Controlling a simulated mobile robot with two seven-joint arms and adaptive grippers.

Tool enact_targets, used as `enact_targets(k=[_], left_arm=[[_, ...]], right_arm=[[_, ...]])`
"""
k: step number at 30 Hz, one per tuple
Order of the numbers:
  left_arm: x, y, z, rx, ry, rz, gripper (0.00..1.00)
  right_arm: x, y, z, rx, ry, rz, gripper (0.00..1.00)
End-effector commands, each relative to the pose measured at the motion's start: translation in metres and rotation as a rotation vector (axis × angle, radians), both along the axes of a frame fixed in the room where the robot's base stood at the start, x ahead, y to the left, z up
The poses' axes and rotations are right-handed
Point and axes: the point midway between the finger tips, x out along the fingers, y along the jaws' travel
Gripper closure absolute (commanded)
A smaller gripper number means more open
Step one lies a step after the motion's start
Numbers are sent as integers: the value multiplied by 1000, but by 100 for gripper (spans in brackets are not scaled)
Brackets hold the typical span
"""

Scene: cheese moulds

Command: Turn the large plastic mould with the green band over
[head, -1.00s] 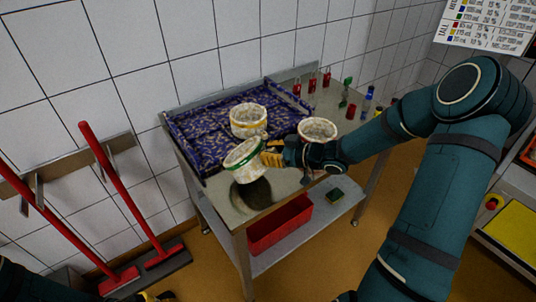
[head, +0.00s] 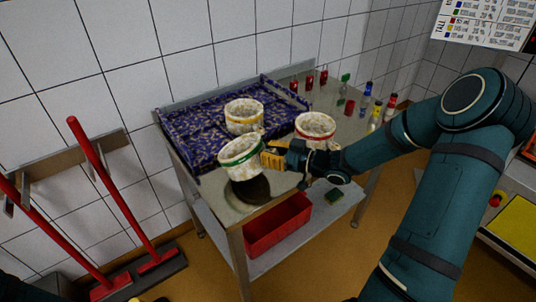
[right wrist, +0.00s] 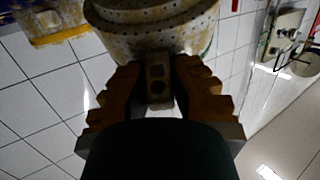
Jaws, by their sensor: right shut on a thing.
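The large plastic mould with the green band (head: 241,158) is pale and speckled. It is held tilted above the front left of the steel table (head: 292,183), its open, filled-looking top facing up and a little toward me. My right gripper (head: 272,157) is shut on its right side. In the right wrist view the fingers (right wrist: 158,88) close on a small block with holes on the side of the mould (right wrist: 150,30). A dark round shadow lies on the table below it. Of my left gripper, only a yellowish sliver shows at the bottom edge of the head view.
A mould with a yellow band (head: 244,117) stands on the blue patterned cloth (head: 195,130) in a tray. Several small bottles (head: 366,95) stand at the back right. A red bin (head: 277,226) sits on the lower shelf.

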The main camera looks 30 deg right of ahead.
Motion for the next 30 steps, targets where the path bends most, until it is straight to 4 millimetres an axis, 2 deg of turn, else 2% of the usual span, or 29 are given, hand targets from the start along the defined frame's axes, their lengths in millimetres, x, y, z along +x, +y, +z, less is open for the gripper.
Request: enact_targets(k=[9, 18, 30], left_arm=[[4, 0, -19, 1, -9, 2, 53], [5, 1, -26, 3, -13, 3, 53], [5, 1, -27, 3, -14, 3, 53]], right_arm=[[-3, -2, -12, 42, -66, -1, 100], [-6, -4, -23, 93, -144, 0, 100], [-7, -5, -24, 104, -164, -1, 100]])
